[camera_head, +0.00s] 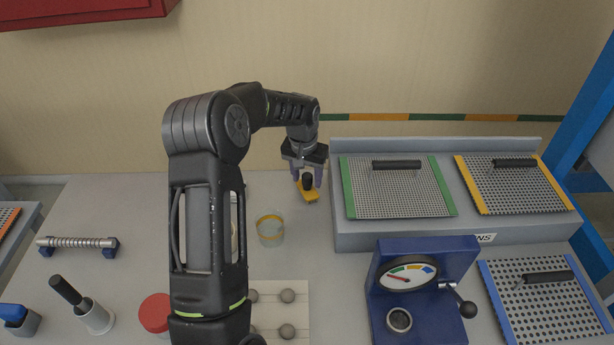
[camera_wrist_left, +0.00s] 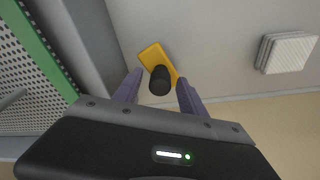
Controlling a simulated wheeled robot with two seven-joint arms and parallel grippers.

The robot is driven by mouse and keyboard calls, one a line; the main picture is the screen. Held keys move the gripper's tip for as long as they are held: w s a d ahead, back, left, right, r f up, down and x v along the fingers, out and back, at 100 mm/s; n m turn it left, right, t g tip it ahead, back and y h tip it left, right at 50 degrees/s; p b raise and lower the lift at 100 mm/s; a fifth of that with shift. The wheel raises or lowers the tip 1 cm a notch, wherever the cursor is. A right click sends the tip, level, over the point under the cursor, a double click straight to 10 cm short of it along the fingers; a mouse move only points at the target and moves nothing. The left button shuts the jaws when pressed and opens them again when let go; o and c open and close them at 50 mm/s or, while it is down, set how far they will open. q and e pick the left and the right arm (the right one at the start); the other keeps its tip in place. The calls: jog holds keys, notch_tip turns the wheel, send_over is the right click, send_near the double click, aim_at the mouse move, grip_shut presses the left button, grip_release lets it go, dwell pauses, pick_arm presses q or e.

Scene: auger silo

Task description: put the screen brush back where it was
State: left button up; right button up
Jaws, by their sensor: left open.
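A yellow block with an upright black knob (camera_head: 309,192), which looks like the screen brush, is on the grey bench just left of the raised screen rack. It also shows in the left wrist view (camera_wrist_left: 153,56), with the knob toward the camera. My left gripper (camera_head: 307,180) is above it, pointing down. In the left wrist view my left gripper (camera_wrist_left: 158,90) is open, with one purple finger on each side of the black knob. I cannot tell whether the fingers touch it. My right gripper is not in view.
The grey rack (camera_head: 440,237) holds a green-edged screen (camera_head: 397,197) and a yellow-edged screen (camera_head: 513,195). A blue gauge box (camera_head: 425,258) stands in front. A glass jar (camera_head: 270,231) is near the gripper. A white ribbed block (camera_wrist_left: 287,52) lies near the back edge.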

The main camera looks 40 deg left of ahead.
aim_at(305, 193)
pick_arm(q)
jog(key=shift+r, duration=0.1)
notch_tip(305, 193, up, 12)
jog(key=s+p, duration=0.1)
jog(key=shift+s+d, duration=0.25)
jog(key=shift+s, duration=0.15)
dwell(1.0)
